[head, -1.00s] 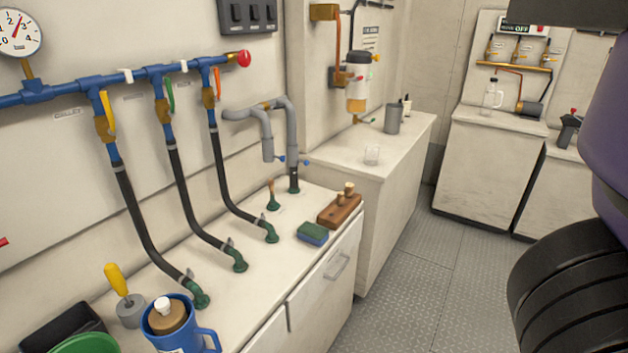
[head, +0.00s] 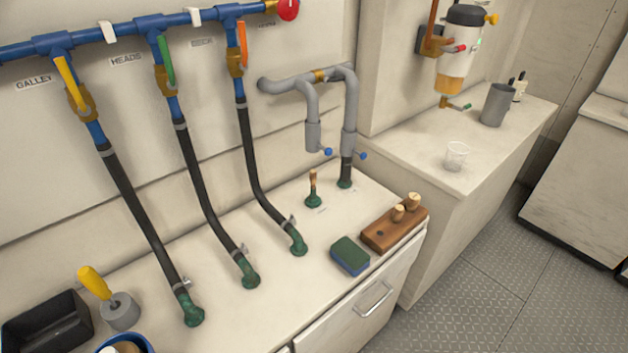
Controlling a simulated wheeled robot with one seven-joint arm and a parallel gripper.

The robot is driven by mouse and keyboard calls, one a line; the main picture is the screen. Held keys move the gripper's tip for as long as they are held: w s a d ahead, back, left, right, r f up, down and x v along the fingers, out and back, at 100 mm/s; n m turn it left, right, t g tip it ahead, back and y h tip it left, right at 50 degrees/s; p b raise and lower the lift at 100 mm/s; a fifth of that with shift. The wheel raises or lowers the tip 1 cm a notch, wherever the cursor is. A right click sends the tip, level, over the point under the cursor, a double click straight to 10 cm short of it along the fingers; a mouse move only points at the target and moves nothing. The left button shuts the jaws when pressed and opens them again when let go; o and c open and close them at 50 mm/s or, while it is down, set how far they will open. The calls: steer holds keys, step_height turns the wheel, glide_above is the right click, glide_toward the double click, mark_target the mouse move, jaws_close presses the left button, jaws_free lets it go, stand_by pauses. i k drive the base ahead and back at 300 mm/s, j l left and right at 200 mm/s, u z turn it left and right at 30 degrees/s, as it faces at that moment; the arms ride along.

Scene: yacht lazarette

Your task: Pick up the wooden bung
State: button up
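Two pale wooden bungs stand upright in a brown wooden block (head: 385,238) at the right end of the white counter. The taller bung (head: 413,201) is at the back right and the shorter bung (head: 397,213) is beside it. The block also has a dark empty hole. My gripper is not in view.
A green and blue sponge (head: 350,256) lies left of the block. Black hoses (head: 209,196) run down to green fittings. Grey pipes (head: 348,95) rise behind. A clear cup (head: 456,156) stands on the counter beyond. A black tray (head: 47,322) is front left. Floor is clear at right.

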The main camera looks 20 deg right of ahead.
mark_target(313, 174)
steer(key=i+l, duration=0.15)
steer(key=i, duration=0.2)
steer(key=i+l+u, duration=0.15)
steer(key=i, duration=0.25)
steer(key=i+l, duration=0.25)
steer(key=i+u, duration=0.05)
steer(key=i, duration=0.05)
